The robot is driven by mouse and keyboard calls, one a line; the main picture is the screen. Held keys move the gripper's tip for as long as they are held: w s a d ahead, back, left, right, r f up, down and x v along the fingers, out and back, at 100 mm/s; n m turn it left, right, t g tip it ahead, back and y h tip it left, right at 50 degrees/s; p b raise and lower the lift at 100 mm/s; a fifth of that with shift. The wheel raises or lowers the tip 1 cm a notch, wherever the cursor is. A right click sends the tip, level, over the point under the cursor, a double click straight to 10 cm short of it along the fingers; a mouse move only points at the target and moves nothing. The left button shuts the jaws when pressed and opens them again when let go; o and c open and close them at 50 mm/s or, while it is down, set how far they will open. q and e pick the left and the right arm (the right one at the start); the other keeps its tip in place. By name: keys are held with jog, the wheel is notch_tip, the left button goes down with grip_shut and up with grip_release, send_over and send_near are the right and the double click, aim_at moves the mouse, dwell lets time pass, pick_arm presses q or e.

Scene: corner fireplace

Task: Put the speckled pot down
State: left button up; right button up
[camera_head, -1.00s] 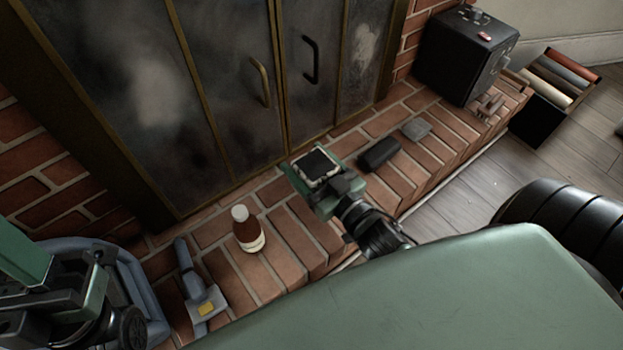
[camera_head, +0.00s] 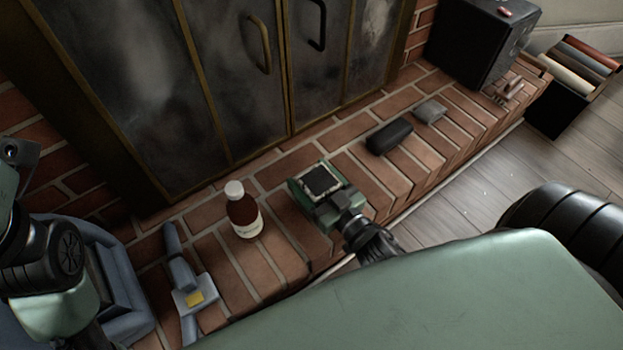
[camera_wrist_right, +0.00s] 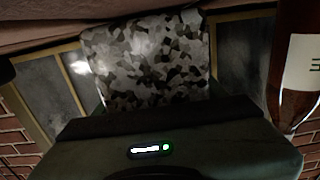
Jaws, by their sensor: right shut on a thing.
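The speckled pot (camera_head: 321,181) is held in my right gripper (camera_head: 319,197), low over the brick hearth. From above it shows a pale square rim around a dark middle. In the right wrist view its grey, white and black mottled side (camera_wrist_right: 145,62) fills the upper middle, above the dark gripper body. The fingers on it are mostly hidden, and I cannot tell whether its base touches the bricks. Parts of my left arm show at the left edge, but its fingers do not show.
The brick hearth (camera_head: 270,272) has a red-brown bottle (camera_head: 243,212) just left of the pot. A blue-grey tool (camera_head: 188,285) and blue tray (camera_head: 125,285) lie further left. A dark case (camera_head: 389,136), grey block (camera_head: 430,111) and black box (camera_head: 480,45) are right. Glass doors (camera_head: 240,80) stand behind.

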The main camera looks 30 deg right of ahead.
jog(key=shift+r, duration=0.1)
jog(key=o, duration=2)
jog(key=shift+f, duration=0.2)
jog(key=shift+c, duration=0.2)
